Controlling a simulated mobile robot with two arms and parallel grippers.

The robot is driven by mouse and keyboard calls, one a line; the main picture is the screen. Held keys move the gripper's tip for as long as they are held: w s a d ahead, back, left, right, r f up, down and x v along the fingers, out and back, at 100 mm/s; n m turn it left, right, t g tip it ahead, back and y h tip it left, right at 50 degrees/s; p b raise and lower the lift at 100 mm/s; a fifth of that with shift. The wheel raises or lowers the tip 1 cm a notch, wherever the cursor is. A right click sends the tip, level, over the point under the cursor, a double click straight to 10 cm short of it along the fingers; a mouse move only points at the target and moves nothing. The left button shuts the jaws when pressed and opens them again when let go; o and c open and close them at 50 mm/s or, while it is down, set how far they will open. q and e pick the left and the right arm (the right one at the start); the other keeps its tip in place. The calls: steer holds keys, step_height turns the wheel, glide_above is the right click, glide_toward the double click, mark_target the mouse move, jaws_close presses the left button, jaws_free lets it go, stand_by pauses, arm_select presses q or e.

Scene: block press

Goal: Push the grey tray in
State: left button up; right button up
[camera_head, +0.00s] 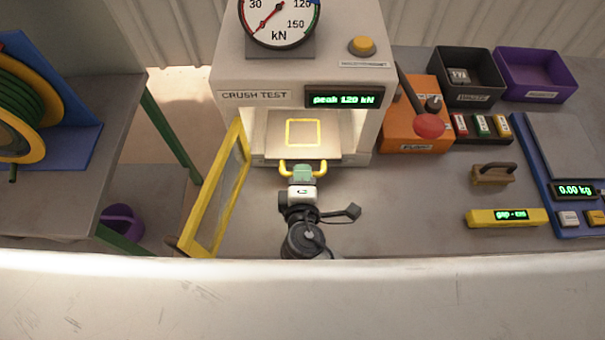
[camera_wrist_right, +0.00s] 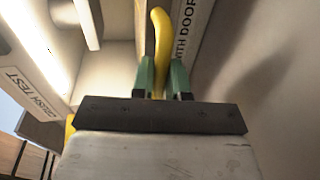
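The grey tray (camera_head: 272,149), with a yellow square outline on its top, sits in the opening of the crush-test press (camera_head: 230,75). Its front part reaches out towards me, and no block shows on it. A yellow handle (camera_head: 285,170) is on its front; it also shows in the right wrist view (camera_wrist_right: 160,25). My right gripper (camera_head: 302,172) is at the middle of this handle. In the right wrist view its green fingers (camera_wrist_right: 162,78) lie close on both sides of the yellow bar, shut on it. My left gripper is not in view.
The yellow-framed door (camera_head: 222,195) stands open left of the tray. An orange pump (camera_head: 412,125) with a red-knobbed lever is to the right. A yellow gap gauge (camera_head: 480,217), a wooden-looking block with a handle (camera_head: 493,174) and a scale (camera_head: 570,150) are further right.

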mark_target(303, 161)
jaws_close()
steer(key=x, duration=0.2)
steer(key=r+x, duration=0.1)
steer(key=x, duration=0.1)
steer(key=shift+w+f, duration=0.15)
steer(key=o, duration=0.6)
jaws_free()
steer(key=b+v, duration=0.2)
steer(key=v, duration=0.9)
steer(key=shift+b, duration=0.4)
